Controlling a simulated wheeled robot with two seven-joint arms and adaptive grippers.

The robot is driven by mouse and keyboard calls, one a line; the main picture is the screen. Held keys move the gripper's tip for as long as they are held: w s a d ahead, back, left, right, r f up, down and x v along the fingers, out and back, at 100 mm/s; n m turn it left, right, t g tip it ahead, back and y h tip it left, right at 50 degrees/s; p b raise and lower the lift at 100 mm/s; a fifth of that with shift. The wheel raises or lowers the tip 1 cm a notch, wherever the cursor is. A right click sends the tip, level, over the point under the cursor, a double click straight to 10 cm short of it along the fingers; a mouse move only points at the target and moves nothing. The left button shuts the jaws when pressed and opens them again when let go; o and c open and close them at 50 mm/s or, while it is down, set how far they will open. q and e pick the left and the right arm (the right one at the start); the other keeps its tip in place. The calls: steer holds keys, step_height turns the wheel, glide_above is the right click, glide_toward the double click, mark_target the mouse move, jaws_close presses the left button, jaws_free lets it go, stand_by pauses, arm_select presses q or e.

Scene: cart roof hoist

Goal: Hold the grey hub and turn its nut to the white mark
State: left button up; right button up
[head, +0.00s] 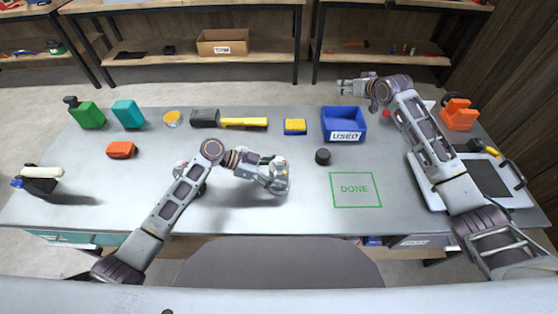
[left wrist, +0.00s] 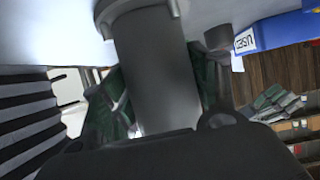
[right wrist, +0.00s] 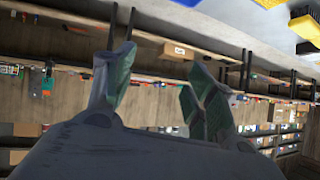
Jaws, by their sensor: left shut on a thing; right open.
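My left gripper (head: 276,178) is low over the middle of the table, shut on a dark grey cylindrical part. In the left wrist view this part, which looks like the grey hub (left wrist: 158,75), runs between the two fingers and has a wider flange at its far end. In the head view the gripper mostly hides it. I cannot make out the nut or the white mark. My right gripper (head: 345,86) is open and empty, beyond the table's back edge near the blue bin; its spread fingers show in the right wrist view (right wrist: 155,95).
The blue USED bin (head: 344,124) stands at the back. A small black cylinder (head: 322,157) sits left of the green DONE square (head: 356,190), which is empty. A brush (head: 245,123), yellow block (head: 295,127) and orange block (head: 121,150) lie around. A partly hidden object is behind my left arm.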

steer(key=s+a+r+n+g+y, duration=0.2)
steer(key=s+a+n+g, duration=0.15)
steer(key=a, duration=0.85)
steer(key=n+g+h, duration=0.5)
steer(key=n+g, duration=0.2)
steer(key=n, duration=0.5)
glide_above(279, 161)
steer(key=w, duration=0.1)
steer(key=shift+w+a+r, duration=0.1)
steer(key=shift+a, duration=0.05)
steer(key=shift+s+d+g, duration=0.2)
steer(key=shift+s+g, duration=0.05)
steer(key=shift+s, duration=0.25)
steer(key=shift+f, duration=3.95)
